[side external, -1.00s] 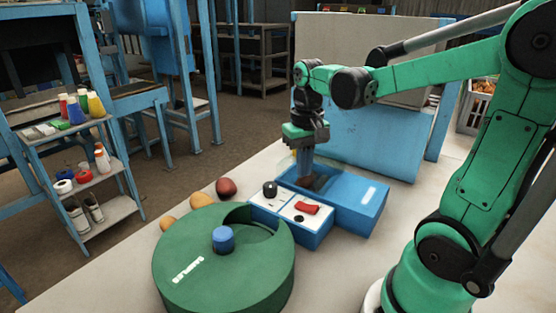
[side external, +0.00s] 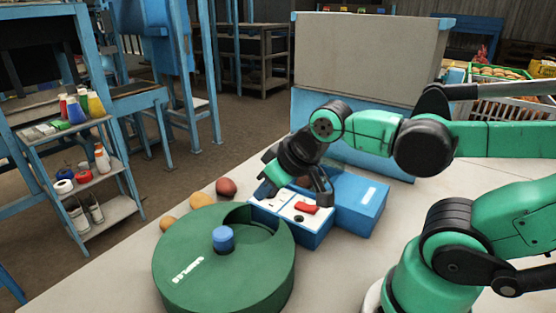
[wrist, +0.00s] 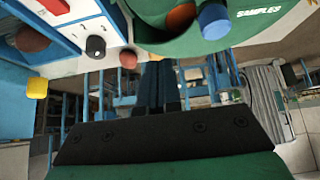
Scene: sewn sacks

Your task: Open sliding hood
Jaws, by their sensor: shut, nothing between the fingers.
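I cannot tell for certain which part is the sliding hood. The green round container (side external: 205,275), marked "SAMPLES", has a crescent-shaped opening and a blue knob (side external: 223,239) on top. The wrist view shows this knob (wrist: 213,20) and a reddish thing (wrist: 181,16) in the container. A blue box with a white panel (side external: 310,212) and red switch (side external: 306,208) stands beside it. My gripper (wrist: 158,85) is shut and empty, tilted over the panel; its fingers are not clear in the side view. The panel's dark knob shows in the wrist view (wrist: 95,46).
A larger blue box (side external: 362,205) adjoins the panel. A grey panel with a blue base (side external: 365,60) stands behind. A red ball (side external: 226,187) and two yellowish pieces (side external: 200,200) lie at the container's far left. The table's front left is clear.

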